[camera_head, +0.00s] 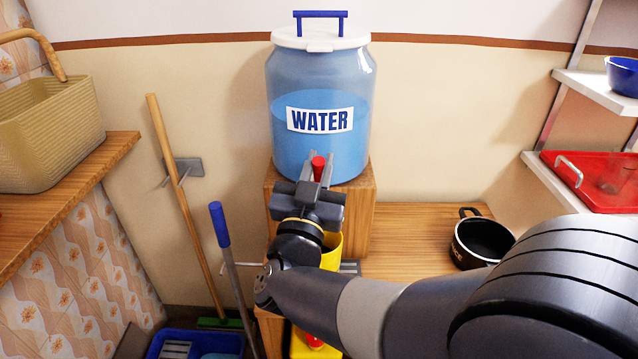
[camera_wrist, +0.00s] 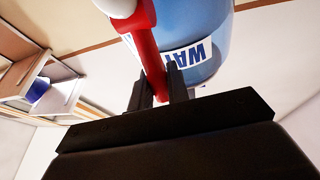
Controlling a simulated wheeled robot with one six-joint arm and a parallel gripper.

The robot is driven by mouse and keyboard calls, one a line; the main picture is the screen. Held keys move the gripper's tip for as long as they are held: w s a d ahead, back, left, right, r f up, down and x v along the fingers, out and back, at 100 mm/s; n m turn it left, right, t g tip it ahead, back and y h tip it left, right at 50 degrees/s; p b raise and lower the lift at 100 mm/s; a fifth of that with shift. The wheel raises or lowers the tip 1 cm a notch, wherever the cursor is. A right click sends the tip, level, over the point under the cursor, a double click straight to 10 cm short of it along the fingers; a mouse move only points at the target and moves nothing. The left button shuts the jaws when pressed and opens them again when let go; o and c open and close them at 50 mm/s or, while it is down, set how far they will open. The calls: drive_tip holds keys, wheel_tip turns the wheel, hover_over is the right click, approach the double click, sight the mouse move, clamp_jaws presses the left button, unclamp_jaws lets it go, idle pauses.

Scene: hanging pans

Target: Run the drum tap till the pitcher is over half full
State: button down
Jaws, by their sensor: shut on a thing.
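The water drum (camera_head: 318,100) is a clear blue jar with a white lid and a WATER label, standing on a wooden block. Blue water fills it to a little above the label. Its red tap handle (camera_head: 318,163) sits low on the front. My gripper (camera_head: 317,175) is shut on this handle. In the wrist view the red handle (camera_wrist: 143,40) runs down between the two dark fingers (camera_wrist: 160,88). A yellow vessel (camera_head: 332,250), apparently the pitcher, stands below the tap, mostly hidden by my gripper and wrist. Its water level and any stream are hidden.
A black pot (camera_head: 480,240) stands on the wooden counter (camera_head: 400,258) to the right. A red tray (camera_head: 600,178) and a blue bowl (camera_head: 622,75) are on the right shelves. A woven basket (camera_head: 48,135) is at left, with leaning broom handles (camera_head: 182,200) between it and the drum.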

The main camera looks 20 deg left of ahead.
drive_tip(key=shift+s+f+t+b, duration=0.4)
drive_tip(key=shift+t+b, duration=0.3)
drive_tip(key=shift+b, duration=0.9)
drive_tip(key=shift+d+r+m+b, duration=0.1)
drive_tip(key=shift+r+m+b, duration=0.05)
drive_tip(key=shift+m+b, duration=0.2)
drive_tip(key=c, duration=1.4)
unclamp_jaws()
drive_tip(key=shift+s, duration=0.1)
drive_tip(key=b+v, duration=0.1)
drive_tip(key=v, duration=0.9)
drive_tip(key=shift+s+f, duration=0.25)
drive_tip(key=shift+f, duration=0.05)
drive_tip(key=shift+c, duration=0.4)
